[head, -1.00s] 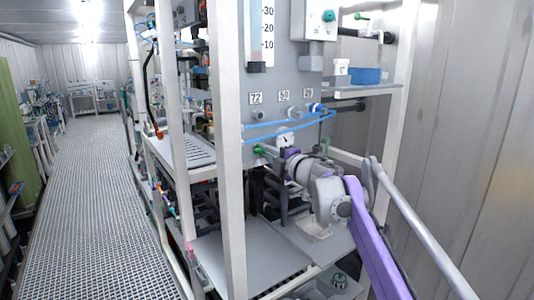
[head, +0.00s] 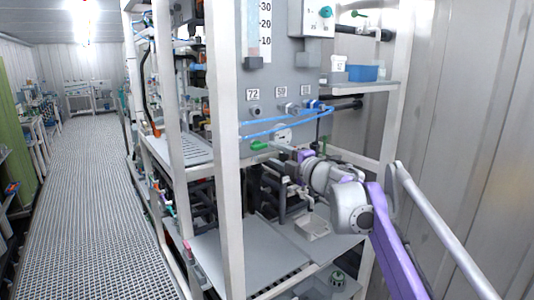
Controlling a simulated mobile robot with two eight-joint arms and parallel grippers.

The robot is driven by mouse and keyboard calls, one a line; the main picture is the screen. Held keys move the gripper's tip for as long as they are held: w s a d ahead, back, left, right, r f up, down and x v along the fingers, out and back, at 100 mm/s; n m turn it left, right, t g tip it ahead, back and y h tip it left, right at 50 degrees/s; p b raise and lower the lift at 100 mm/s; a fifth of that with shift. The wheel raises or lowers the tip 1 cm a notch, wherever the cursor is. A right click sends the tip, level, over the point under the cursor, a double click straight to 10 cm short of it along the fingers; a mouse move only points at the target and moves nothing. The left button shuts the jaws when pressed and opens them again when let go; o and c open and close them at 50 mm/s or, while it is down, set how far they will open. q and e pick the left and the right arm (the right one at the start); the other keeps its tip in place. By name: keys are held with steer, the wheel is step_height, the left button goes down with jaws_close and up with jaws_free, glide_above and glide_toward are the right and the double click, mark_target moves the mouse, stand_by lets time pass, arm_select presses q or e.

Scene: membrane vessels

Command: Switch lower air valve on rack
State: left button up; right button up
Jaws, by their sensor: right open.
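The rack's lower air valve has a green handle (head: 259,146) on the grey panel (head: 270,82), below the blue hoses. It lies roughly level and looks longer to the side than before. My left gripper is out of view.
Blue hoses (head: 280,128) cross the panel close above my gripper. A white rack post (head: 229,150) stands left of the valve, and a grey handrail (head: 440,228) runs at the right. A blue box (head: 363,73) sits on the right shelf. The grated aisle floor (head: 85,190) is clear.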

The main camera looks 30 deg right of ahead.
steer(key=s, duration=0.5)
steer(key=shift+d, duration=0.15)
steer(key=s+a+f+m+g+h, duration=0.2)
steer(key=s+f+m, duration=0.1)
steer(key=f+m, duration=0.3)
steer(key=s+a+f+m+g+h, duration=0.1)
steer(key=s+a+f+m+h, duration=0.2)
steer(key=f+m, duration=0.35)
steer(key=s+a+f+m+g+h, duration=0.2)
steer(key=s+f+m, duration=0.1)
steer(key=f, duration=0.5)
steer(key=s+a+f+m+g+y, duration=0.1)
steer(key=s+a+f+g+y, duration=0.1)
steer(key=s+a+f, duration=0.5)
steer(key=s+a+f+m+g+y, duration=0.2)
steer(key=s+a+f+g, duration=0.3)
steer(key=f, duration=1)
steer(key=s+a+y, duration=0.1)
steer(key=s+a, duration=0.2)
steer(key=s, duration=0.2)
steer(key=shift+s+f+g, duration=0.15)
steer(key=shift+s+g, duration=0.15)
steer(key=shift+s, duration=0.1)
